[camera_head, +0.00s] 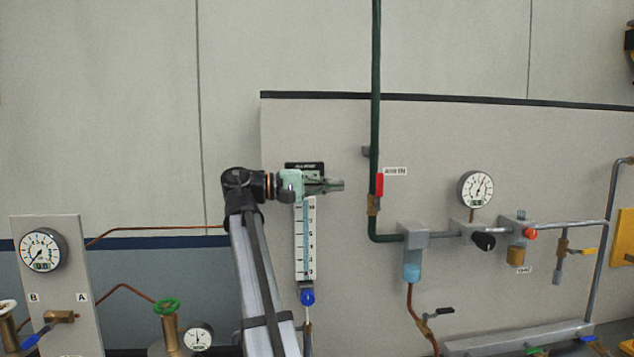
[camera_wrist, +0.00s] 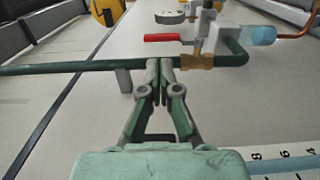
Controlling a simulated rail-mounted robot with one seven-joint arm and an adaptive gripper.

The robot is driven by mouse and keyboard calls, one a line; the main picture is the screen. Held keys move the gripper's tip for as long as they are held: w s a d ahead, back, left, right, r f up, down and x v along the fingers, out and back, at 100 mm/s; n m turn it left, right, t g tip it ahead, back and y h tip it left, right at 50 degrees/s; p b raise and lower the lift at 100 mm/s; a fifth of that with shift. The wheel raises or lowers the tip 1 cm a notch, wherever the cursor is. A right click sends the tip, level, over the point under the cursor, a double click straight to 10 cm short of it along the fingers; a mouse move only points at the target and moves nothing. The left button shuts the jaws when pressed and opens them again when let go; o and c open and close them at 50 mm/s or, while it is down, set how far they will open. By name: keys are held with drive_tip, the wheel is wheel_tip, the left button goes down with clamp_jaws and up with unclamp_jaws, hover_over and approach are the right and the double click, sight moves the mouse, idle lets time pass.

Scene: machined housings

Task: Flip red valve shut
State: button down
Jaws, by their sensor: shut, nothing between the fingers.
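The red valve handle (camera_head: 379,185) points up along the dark green vertical pipe (camera_head: 375,90), above its brass valve body (camera_head: 373,205). In the wrist view the red handle (camera_wrist: 165,38) lies parallel to the pipe (camera_wrist: 75,66), beyond it, beside the brass body (camera_wrist: 198,61). My gripper (camera_head: 342,185) is shut and empty, pointing right, a little left of the handle and pipe. In the wrist view its closed fingertips (camera_wrist: 160,65) overlap the pipe in the picture, left of the brass body. Whether they touch the pipe is unclear.
A scale gauge (camera_head: 305,240) with a blue valve handle (camera_head: 307,297) sits below my gripper. To the right are a grey block (camera_head: 413,235), a dial gauge (camera_head: 475,188) and a black knob (camera_head: 484,241). The panel above my gripper is clear.

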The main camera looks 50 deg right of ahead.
sight(378, 192)
drive_tip(key=p+x, duration=0.2)
drive_tip(key=x, duration=0.5)
drive_tip(key=shift+s+d, duration=0.2)
drive_tip(key=shift+d, duration=0.05)
